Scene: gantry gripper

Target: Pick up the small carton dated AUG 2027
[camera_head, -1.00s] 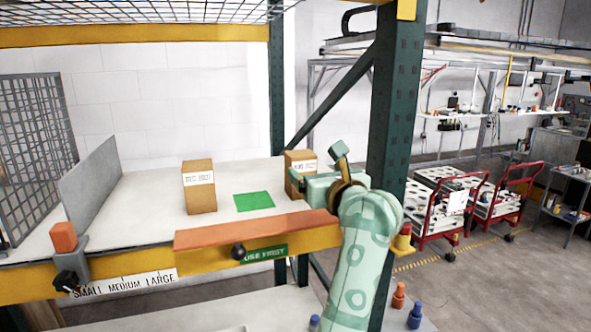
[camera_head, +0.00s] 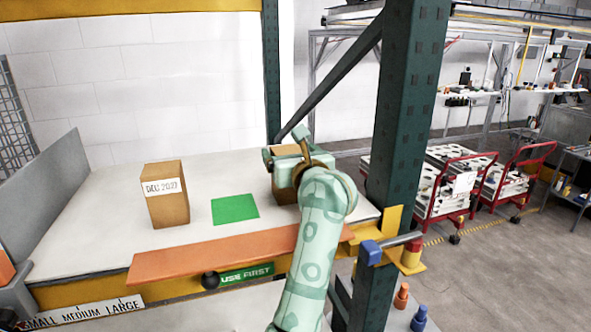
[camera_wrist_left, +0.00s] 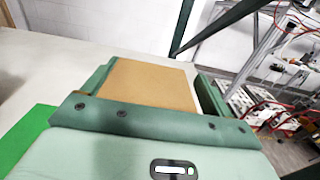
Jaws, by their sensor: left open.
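A brown carton (camera_head: 283,190) stands at the right of the white shelf, mostly behind my left gripper (camera_head: 290,160). Its label is hidden now. My left gripper is open, with its jaws on either side of this carton. In the left wrist view the carton's plain top (camera_wrist_left: 150,84) lies between the two green fingers; I cannot tell whether they touch it. A second carton (camera_head: 167,200), labelled DEC 2027, stands upright to the left. My right gripper is not in view.
A green square (camera_head: 235,208) lies bare between the cartons. An orange strip (camera_head: 190,260) and a USE FIRST sign (camera_head: 246,275) run along the front edge. A dark green post (camera_head: 408,120) stands close right of my arm. A grey divider (camera_head: 70,195) stands left.

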